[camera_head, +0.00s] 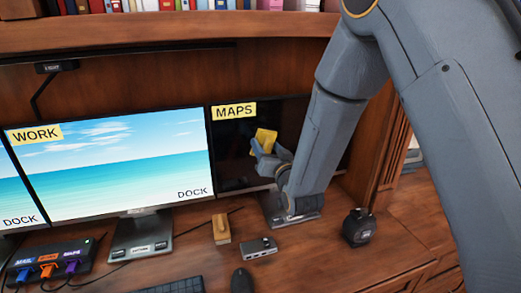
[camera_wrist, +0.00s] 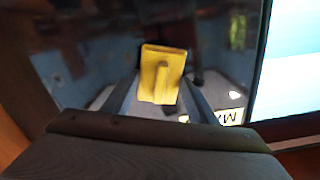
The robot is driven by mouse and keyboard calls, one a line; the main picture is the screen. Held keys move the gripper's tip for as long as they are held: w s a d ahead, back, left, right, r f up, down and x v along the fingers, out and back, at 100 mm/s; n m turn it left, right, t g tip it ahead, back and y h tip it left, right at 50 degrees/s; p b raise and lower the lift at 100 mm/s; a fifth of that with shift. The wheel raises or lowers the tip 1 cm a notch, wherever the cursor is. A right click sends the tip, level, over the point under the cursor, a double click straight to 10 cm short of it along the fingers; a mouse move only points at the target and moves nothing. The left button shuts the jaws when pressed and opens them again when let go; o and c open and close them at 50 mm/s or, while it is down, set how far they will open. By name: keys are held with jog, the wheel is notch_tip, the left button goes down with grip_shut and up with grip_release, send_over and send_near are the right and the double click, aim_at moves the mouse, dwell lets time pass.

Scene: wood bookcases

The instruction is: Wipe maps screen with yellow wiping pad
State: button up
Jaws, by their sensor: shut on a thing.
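The maps screen (camera_head: 228,158) is a dark, black monitor at the right of the desk, with a yellow MAPS label (camera_head: 234,112) at its upper left. My gripper (camera_head: 268,152) is in front of this screen and shut on the yellow wiping pad (camera_head: 265,138). In the wrist view, the pad (camera_wrist: 160,76) stands between the two fingers, with the dark screen (camera_wrist: 95,60) behind it. I cannot tell whether the pad touches the glass. My arm hides the right part of the screen.
The lit WORK screen (camera_head: 110,165) stands to the left. On the desk are a wooden block-like object (camera_head: 221,229), a small grey box (camera_head: 259,248), a black round object (camera_head: 358,227), a mouse (camera_head: 242,280) and a hub with colored plugs (camera_head: 48,264). A bookshelf runs above.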

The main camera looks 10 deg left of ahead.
jog(key=shift+w+d, duration=0.2)
jog(key=shift+d, duration=0.15)
jog(key=shift+w, duration=0.1)
jog(key=shift+a, duration=0.1)
jog(key=shift+s+a+r+b, duration=0.1)
jog(key=shift+s+a, duration=0.2)
jog(key=shift+a, duration=0.3)
jog(key=shift+s+a+r+b, duration=0.1)
jog(key=shift+s+a, duration=0.25)
jog(key=shift+a, duration=0.3)
jog(key=shift+s+a+r+b, duration=0.1)
jog(key=shift+s+a, duration=0.2)
jog(key=shift+a, duration=0.3)
jog(key=shift+s, duration=0.1)
jog(key=shift+f+v, duration=0.15)
jog(key=shift+v, duration=1.3)
jog(key=shift+f+v, duration=0.1)
jog(key=shift+v, duration=1.4)
